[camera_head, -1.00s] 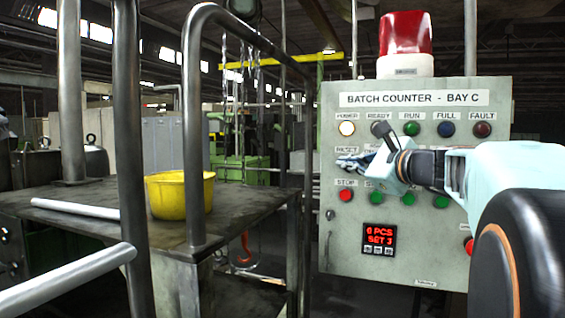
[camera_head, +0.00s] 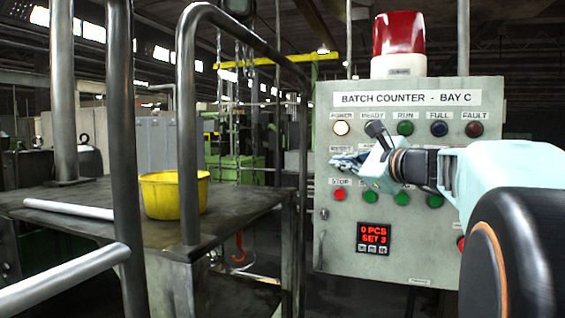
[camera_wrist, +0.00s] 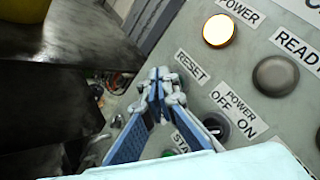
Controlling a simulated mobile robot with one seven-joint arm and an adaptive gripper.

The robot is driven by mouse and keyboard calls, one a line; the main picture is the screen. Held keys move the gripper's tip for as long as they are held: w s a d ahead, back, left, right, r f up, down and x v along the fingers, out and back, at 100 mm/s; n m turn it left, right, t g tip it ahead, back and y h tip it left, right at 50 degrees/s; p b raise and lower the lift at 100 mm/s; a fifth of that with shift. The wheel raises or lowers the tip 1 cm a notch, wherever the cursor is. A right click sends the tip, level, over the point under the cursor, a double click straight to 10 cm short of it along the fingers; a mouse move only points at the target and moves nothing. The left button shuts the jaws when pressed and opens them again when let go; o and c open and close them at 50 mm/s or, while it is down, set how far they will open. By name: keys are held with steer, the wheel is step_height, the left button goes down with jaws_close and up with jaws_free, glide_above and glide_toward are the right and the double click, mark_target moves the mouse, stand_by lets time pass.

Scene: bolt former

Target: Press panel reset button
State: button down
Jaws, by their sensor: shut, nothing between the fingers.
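The grey-green control panel (camera_head: 459,262) is titled BATCH COUNTER - BAY C. Its RESET label (camera_head: 341,149) is on the left, under the POWER lamp; the label also shows in the wrist view (camera_wrist: 190,66). In the wrist view the fingertips (camera_wrist: 161,78) lie just left of and below the RESET label. I cannot tell whether they touch the panel.
A lit white POWER lamp (camera_head: 341,128) is above RESET; a POWER OFF/ON switch (camera_wrist: 216,125) sits to the right. A red STOP button (camera_head: 340,194) is below. The display (camera_head: 374,238) reads 0 PCS, SET 3. A railed cart with a yellow bucket (camera_head: 174,196) stands left.

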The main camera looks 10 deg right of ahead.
stand_by(0.3)
steer(key=shift+w+d, duration=0.25)
steer(key=shift+w, duration=0.05)
stand_by(0.3)
steer(key=shift+s+a+b, duration=0.2)
steer(key=shift+s+b, duration=0.1)
steer(key=s+a+b, duration=0.2)
steer(key=s+a, duration=0.1)
steer(key=s, duration=0.2)
steer(key=shift+a, duration=0.25)
